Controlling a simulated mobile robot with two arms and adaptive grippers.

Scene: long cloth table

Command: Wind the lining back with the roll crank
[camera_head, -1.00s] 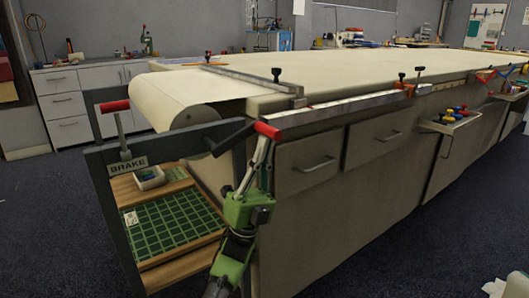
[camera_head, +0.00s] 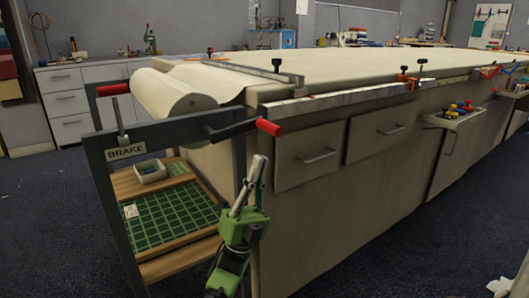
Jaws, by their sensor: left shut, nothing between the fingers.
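The roll crank has a dark arm (camera_head: 228,131) and a red handle (camera_head: 268,126) at the near end of the table, with the handle pointing right. The cream lining roll (camera_head: 178,95) lies in the end frame, and the lining (camera_head: 212,78) runs from it onto the table with a wavy, slack edge. A red-handled brake lever (camera_head: 113,90) stands upright at left above a BRAKE label (camera_head: 126,152). My left gripper (camera_head: 257,168), green and silver, is shut and empty below the crank handle, apart from it. My right gripper is not in view.
A metal bar (camera_head: 240,71) crosses the lining, and a metal rail (camera_head: 340,99) with clamps runs along the near edge. Below the roll is a shelf with a green gridded mat (camera_head: 165,217) and a small white box (camera_head: 150,171). Drawers (camera_head: 312,160) line the table side.

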